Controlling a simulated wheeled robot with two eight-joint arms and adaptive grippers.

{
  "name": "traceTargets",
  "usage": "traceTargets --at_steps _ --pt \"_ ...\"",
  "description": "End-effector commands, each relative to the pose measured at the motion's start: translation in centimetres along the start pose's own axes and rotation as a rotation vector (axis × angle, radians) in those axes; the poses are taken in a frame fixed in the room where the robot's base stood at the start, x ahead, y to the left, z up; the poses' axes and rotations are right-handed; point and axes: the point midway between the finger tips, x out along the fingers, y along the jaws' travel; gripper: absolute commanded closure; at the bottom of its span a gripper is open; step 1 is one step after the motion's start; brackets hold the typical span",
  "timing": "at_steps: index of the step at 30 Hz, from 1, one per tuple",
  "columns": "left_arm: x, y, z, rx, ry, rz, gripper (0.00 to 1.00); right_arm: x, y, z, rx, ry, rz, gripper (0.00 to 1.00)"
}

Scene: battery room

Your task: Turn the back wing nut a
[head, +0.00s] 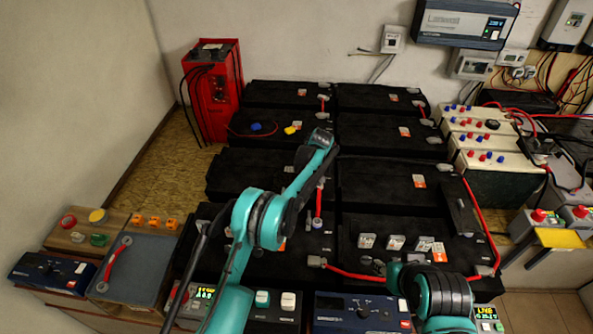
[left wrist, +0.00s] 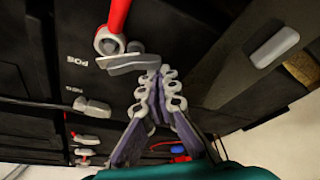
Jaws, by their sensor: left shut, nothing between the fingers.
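A silver wing-shaped nut (left wrist: 135,64) shows in the left wrist view beside a "POS" label on a black battery. A red cable's round lug (left wrist: 107,42) lies right beside it. My left gripper (left wrist: 157,78) is shut and empty, with its fingertips at the nut's right end. I cannot tell whether they touch it. In the head view my left arm reaches over the middle batteries, and its wrist hides the fingers and that nut. My right arm stands at the bottom right of the head view, and its gripper does not show.
Black batteries (head: 375,183) fill the middle in rows. A red cable (head: 355,275) crosses the front one. A blue piece (head: 256,127) and a yellow piece (head: 291,130) lie on a back battery. A red charger (head: 212,92) stands at the back left.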

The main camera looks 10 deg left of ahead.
Motion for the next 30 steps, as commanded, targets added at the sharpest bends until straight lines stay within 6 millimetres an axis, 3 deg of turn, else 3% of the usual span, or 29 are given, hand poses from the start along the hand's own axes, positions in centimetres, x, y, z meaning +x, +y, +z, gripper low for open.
traceTargets --at_steps 8,30 --pt "-0.6 -0.1 1.4 -0.237 0.000 -0.084 1.00 -0.6 0.0 -0.4 0.000 0.000 0.000 0.60" --pt "-1.1 0.0 3.0 -0.362 -0.001 -0.126 1.00 -1.2 0.0 -0.8 0.000 0.000 0.000 0.60"
